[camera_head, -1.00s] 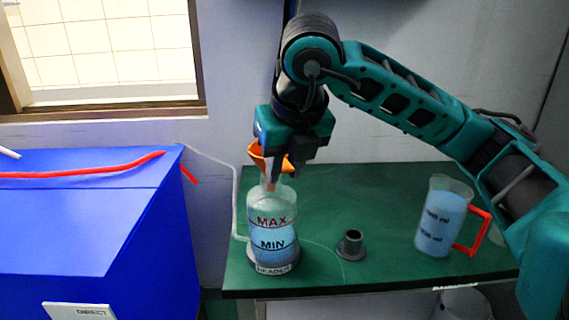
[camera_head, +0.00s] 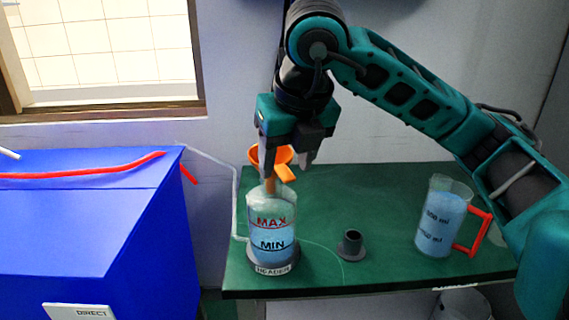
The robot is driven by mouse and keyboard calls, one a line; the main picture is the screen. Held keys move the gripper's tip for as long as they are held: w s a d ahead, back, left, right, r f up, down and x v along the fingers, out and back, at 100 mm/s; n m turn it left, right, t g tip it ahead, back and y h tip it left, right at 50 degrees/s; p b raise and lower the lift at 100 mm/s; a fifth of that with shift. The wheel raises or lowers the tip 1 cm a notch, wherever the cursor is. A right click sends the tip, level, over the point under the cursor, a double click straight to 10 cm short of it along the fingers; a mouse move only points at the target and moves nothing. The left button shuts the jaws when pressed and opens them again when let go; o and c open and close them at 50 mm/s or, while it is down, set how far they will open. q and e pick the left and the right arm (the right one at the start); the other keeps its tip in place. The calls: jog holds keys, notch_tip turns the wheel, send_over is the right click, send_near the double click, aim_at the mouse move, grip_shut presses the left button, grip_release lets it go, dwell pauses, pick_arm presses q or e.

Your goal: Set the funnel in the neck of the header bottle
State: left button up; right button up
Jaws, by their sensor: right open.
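The header bottle (camera_head: 271,221) stands upright on the green table, with MAX and MIN marks and blue liquid inside. The orange funnel (camera_head: 268,156) sits upright at the top of the bottle, its stem down in the neck. Its orange tab points toward the lower right. My right gripper (camera_head: 284,166) is open just above and in front of the funnel, its fingers apart and pointing down. One finger partly covers the funnel's rim. My left gripper is not in view.
A dark grey flanged holder (camera_head: 351,244) stands on the green table (camera_head: 385,200) right of the bottle. A measuring jug (camera_head: 440,217) with blue liquid and a red handle is farther right. A blue box (camera_head: 85,225) with a red cable is at left.

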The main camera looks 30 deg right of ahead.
jog(key=d+p+v, duration=0.1)
jog(key=p+v, duration=0.3)
jog(key=v, duration=0.6)
jog(key=shift+s+a+r, duration=0.2)
jog(key=shift+a+r, duration=0.05)
jog(key=shift+a, duration=0.25)
jog(key=shift+f, duration=0.1)
